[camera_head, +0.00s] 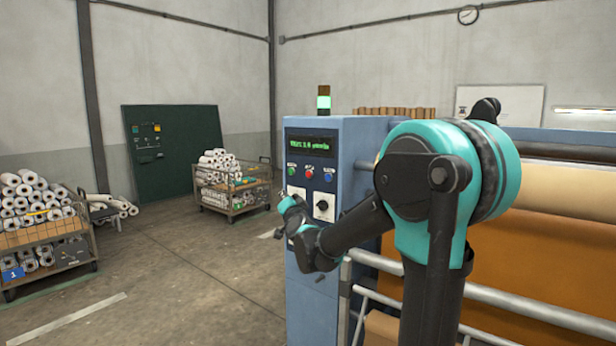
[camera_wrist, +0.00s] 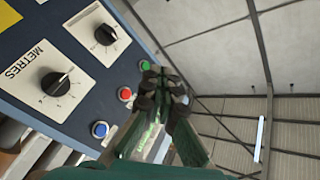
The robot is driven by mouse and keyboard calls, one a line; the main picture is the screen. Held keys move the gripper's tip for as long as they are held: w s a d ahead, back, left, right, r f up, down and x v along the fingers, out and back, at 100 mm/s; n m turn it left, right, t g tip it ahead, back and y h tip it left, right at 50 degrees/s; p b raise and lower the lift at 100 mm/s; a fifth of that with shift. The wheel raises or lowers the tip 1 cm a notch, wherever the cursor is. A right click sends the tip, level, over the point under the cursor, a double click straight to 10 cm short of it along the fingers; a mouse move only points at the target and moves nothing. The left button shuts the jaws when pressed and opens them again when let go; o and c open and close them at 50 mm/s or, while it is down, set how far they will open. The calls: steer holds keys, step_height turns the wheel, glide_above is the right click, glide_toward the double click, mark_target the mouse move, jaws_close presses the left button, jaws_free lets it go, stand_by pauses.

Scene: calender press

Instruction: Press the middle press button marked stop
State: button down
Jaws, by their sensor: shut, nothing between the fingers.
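The middle button is red (camera_head: 309,172), between a green button (camera_head: 291,170) and a blue button (camera_head: 328,177) on the blue control cabinet. In the wrist view, the red button (camera_wrist: 125,93) is uncovered, with green (camera_wrist: 145,65) above right and blue (camera_wrist: 99,129) below left. Any stop label is too small to read. My gripper (camera_wrist: 163,80) is shut and empty; its fingertips appear right of the red button and close to the green one in that view. I see no contact; the depth gap is unclear. In the head view, my gripper (camera_head: 288,205) is below the buttons.
A dark display (camera_head: 312,142) sits above the buttons and a rotary knob (camera_head: 323,207) below. Metal rails (camera_head: 530,305) and orange material lie right of the cabinet. Carts of white rolls (camera_head: 235,200) stand left; the floor between is clear.

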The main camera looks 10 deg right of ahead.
mark_target(309, 174)
steer(key=w+r+m+h, duration=0.1)
steer(key=r+m, duration=0.1)
steer(key=w+d+r+m+t+h, duration=0.1)
steer(key=w+r+h, duration=0.1)
steer(key=shift+w+m+t, duration=0.1)
steer(key=shift+m+t, duration=0.2)
steer(key=shift+m, duration=0.1)
steer(key=shift+w+d, duration=3.1)
steer(key=shift+w+d, duration=0.1)
steer(key=shift+w+d, duration=0.2)
steer(key=shift+w+d, duration=0.25)
steer(key=shift+a, duration=0.1)
steer(key=shift+s+a, duration=0.45)
steer(key=shift+s, duration=0.1)
